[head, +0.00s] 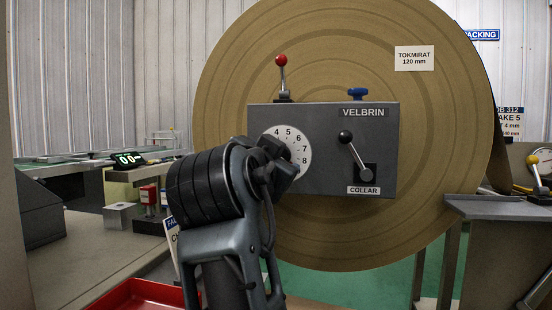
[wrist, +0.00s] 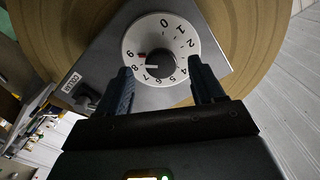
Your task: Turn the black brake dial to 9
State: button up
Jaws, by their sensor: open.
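The black brake dial (wrist: 161,65) is a round knob on a white numbered disc (wrist: 160,33) in the wrist view. A white pointer line on the knob points left, at about the 8. A small red mark (wrist: 141,56) sits on the disc near the 9. My gripper (wrist: 165,76) is open, with one finger on each side of the knob's near side; I cannot tell whether either touches it. In the head view the disc (head: 289,136) shows 4 to 8, and my gripper (head: 281,165) hides the knob and the other numbers.
The disc is on a grey VELBRIN box (head: 325,125) before a large brown roll (head: 230,75). A red tray (head: 140,296) lies low at left.

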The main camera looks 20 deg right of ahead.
jog(key=shift+v, duration=2.3)
